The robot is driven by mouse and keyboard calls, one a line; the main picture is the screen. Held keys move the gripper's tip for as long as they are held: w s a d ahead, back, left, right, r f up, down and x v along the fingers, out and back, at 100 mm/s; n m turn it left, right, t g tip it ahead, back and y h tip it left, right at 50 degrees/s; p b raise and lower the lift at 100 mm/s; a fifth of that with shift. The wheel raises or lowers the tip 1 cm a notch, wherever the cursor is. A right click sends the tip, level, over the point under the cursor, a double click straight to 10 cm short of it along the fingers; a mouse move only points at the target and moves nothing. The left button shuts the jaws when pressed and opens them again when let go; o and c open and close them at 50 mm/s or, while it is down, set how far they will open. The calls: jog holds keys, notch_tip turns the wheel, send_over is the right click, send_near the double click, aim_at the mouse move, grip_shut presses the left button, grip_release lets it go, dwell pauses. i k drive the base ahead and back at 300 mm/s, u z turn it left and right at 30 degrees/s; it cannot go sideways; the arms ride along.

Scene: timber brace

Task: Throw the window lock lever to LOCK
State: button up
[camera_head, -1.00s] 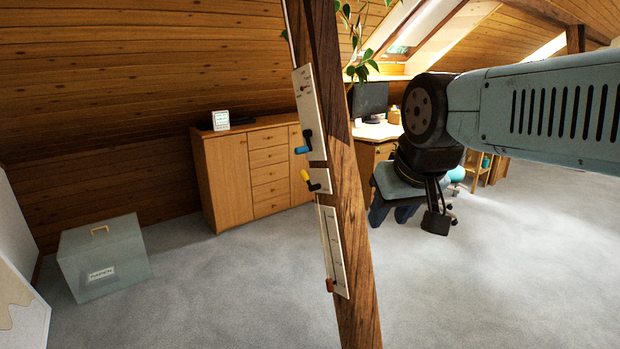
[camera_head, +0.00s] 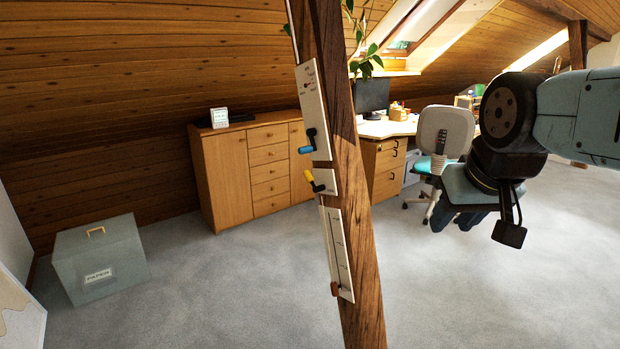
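A slanted timber brace (camera_head: 352,190) stands in front of me and carries white plates. The upper plate (camera_head: 311,88) has a dial and a black lever with a blue handle (camera_head: 306,150), which points left. A smaller plate below it has a black lever with a yellow handle (camera_head: 309,176), angled up to the left. The lowest plate (camera_head: 338,245) has a vertical scale with a red-brown slider (camera_head: 335,289) near its bottom. The lettering is too small to read, so I cannot tell which lever is the window lock. My gripper (camera_head: 478,218) hangs right of the brace, apart from it; its fingers are unclear.
A wooden cabinet (camera_head: 228,180) stands behind on the left, with a grey lidded box (camera_head: 101,262) on the carpet. A desk (camera_head: 386,130) and an office chair (camera_head: 443,135) are behind on the right. The carpet around the brace is clear.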

aim_at(309, 177)
jog(key=z, duration=0.05)
jog(key=i, duration=1)
jog(key=u, duration=0.1)
